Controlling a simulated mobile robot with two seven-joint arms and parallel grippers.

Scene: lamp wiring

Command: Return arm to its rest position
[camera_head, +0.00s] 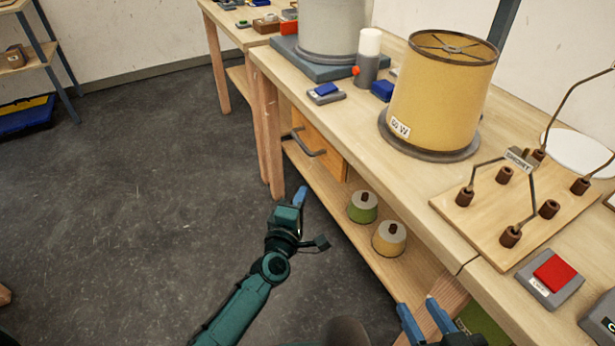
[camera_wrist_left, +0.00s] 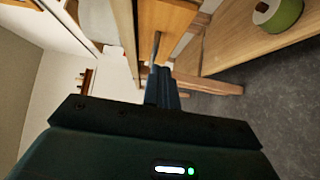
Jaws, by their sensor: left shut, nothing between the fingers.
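My left gripper (camera_head: 300,196) is at the end of the dark green arm, over the grey floor beside the table's lower shelf. Its blue fingers are shut and empty. In the left wrist view the closed fingers (camera_wrist_left: 161,88) point toward the wooden drawer front (camera_wrist_left: 166,22) and its dark handle; whether they touch cannot be told there. In the head view the gripper is apart from the drawer handle (camera_head: 308,148). My right gripper (camera_head: 426,318) shows only its two blue fingers at the bottom edge, spread apart with nothing seen between them.
A workbench (camera_head: 375,165) bears a yellow lamp shade (camera_head: 440,100), a wiring board (camera_head: 475,220) and a red-button box (camera_head: 550,276). A green-based weight (camera_head: 363,208) and a yellow one (camera_head: 389,239) stand on the lower shelf. The floor (camera_head: 130,200) at left is clear.

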